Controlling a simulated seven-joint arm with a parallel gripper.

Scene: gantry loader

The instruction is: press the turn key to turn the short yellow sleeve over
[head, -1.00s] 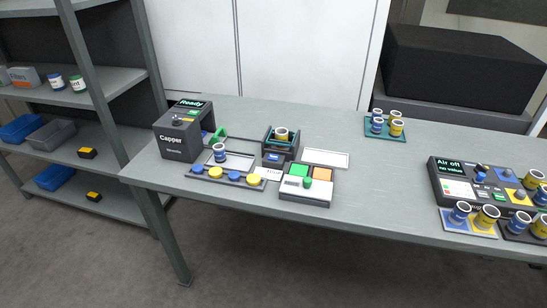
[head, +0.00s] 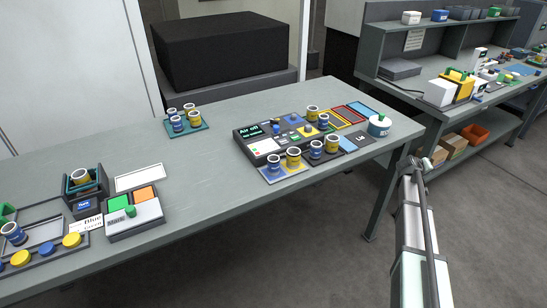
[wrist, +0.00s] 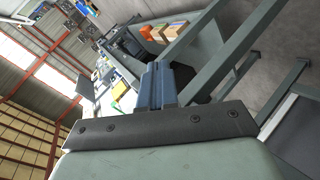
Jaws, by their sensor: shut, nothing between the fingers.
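The control panel (head: 268,149) on the bench shows "Air off" on its display and carries several small keys and knobs. Their labels are too small to read, so I cannot tell which is the turn key. I cannot tell which is the short one. My gripper (wrist: 157,72) is shut and empty in the wrist view, away from the panel. My arm stands beyond the bench's front edge.
A teal rack (head: 187,129) with several sleeves stands at the back. A box (head: 132,222) with green and orange pads is at the left. A white round container (head: 379,126) sits near the right end. A second bench (head: 405,84) stands at the right.

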